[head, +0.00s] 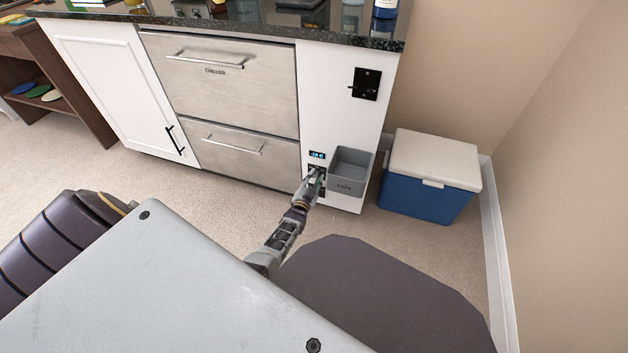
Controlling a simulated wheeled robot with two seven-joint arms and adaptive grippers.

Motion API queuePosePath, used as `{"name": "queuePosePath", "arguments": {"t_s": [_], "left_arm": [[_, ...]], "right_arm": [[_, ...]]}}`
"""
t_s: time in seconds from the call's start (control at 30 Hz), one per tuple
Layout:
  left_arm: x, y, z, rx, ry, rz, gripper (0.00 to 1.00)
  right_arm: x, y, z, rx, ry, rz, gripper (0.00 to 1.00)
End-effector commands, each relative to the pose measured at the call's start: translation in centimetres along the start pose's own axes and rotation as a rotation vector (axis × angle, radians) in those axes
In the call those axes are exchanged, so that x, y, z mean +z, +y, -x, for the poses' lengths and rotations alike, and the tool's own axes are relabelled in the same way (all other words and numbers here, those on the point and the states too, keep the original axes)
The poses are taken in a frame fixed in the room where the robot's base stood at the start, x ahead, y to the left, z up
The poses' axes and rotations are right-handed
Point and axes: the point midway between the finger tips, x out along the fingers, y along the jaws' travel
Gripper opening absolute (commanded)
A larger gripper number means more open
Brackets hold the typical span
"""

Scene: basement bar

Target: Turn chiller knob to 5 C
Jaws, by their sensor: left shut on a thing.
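The chiller (232,92) is a steel two-drawer unit in the white bar cabinet, both drawers shut. Right of it, low on the white end panel, is a small lit display (317,155). Its digits are tiny and seem to read 18 C, sign unclear. My left gripper (316,176) is at the dark control plate just below the display, shut on the chiller knob there. The fingers hide the knob, so its angle cannot be told. My right gripper is not in view.
A grey open bin (350,172) is mounted on the panel close to the right of my left gripper. A blue cooler with a white lid (433,180) stands on the carpet farther right. A black plate (365,84) is higher on the panel. The dark countertop (340,35) overhangs above.

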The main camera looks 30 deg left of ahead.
Motion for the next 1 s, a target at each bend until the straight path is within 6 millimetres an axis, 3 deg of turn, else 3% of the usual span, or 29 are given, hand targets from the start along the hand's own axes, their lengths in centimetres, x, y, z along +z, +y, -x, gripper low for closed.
{"name": "queuePosePath", "arguments": {"t_s": [0.3, 0.8, 0.83, 1.0], "left_arm": [[0.05, 0.02, 0.04, 0.000, -0.001, -0.121, 0.04], [0.05, 0.03, 0.04, 0.001, -0.001, -0.140, 0.04], [0.05, 0.04, 0.04, 0.001, -0.001, -0.140, 0.32], [0.03, 0.03, 0.03, 0.000, -0.001, -0.140, 0.51]], "right_arm": [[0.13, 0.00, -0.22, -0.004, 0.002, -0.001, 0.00], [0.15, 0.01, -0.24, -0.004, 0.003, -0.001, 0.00], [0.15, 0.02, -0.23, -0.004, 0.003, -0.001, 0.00], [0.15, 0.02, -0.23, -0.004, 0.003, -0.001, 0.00]]}}
